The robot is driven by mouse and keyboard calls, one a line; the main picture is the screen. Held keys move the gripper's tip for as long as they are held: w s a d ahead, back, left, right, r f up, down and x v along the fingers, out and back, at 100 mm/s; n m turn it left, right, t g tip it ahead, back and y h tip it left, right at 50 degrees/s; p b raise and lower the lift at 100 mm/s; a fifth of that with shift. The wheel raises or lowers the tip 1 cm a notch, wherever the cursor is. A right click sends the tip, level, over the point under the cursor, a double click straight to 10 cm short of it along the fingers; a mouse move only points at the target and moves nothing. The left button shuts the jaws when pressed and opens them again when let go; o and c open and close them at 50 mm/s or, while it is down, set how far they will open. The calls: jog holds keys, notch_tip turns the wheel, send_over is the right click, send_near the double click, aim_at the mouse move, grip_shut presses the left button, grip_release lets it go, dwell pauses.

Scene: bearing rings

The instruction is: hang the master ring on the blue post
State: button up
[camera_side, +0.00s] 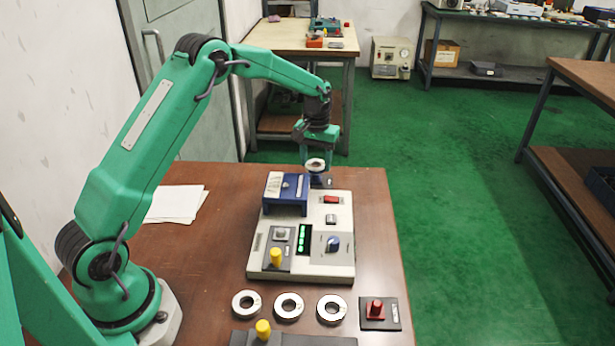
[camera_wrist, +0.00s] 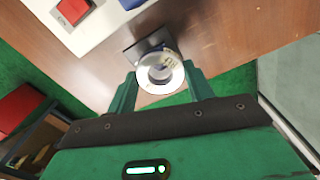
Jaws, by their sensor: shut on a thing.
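My gripper (camera_side: 317,163) is shut on a pale metal ring (camera_side: 315,163), taken as the master ring, beyond the far end of the grey instrument. In the wrist view the ring (camera_wrist: 147,84) sits between the two green fingers of my gripper (camera_wrist: 161,82). A small dark base plate (camera_side: 321,181) lies on the table just below the ring; it also shows in the wrist view (camera_wrist: 138,49), partly covered by the ring. No blue post is clearly visible; I cannot tell whether the ring is around a post or above one.
The grey instrument (camera_side: 343,268) with a blue housing (camera_side: 285,206) and a yellow post (camera_side: 275,257) stands close to my gripper. Three rings (camera_side: 288,306) lie in front, beside a red post (camera_side: 376,307). Another yellow post (camera_side: 263,329) is at the front. Papers (camera_side: 172,204) lie left.

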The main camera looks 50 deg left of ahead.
aim_at(316, 169)
jog(key=shift+f, duration=1.7)
dwell(1.9)
jog(key=o, duration=1.2)
jog(key=shift+r, duration=3.75)
